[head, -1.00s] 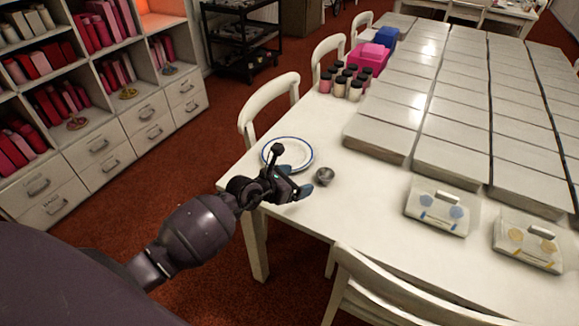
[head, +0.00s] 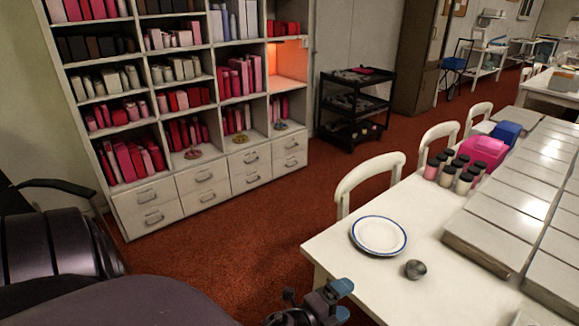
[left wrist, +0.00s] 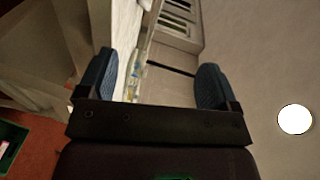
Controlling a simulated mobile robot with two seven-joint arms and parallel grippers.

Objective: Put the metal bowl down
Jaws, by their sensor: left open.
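The small metal bowl (head: 415,269) stands upright on the white table, just right of a white plate with a blue rim (head: 379,235). Nothing touches the bowl. My left gripper (head: 338,291) is at the bottom edge of the head view, below and left of the bowl and apart from it. In the left wrist view its two blue fingertips (left wrist: 153,85) are wide apart with nothing between them. The bowl does not show in the left wrist view. My right gripper is in neither view.
Several dark-lidded jars (head: 451,174), a pink bin (head: 484,152) and rows of flat white boxes (head: 500,233) cover the table's far and right parts. A white chair (head: 371,181) stands at its left edge. A shelf unit (head: 203,196) and a black cart (head: 352,105) stand beyond open red floor.

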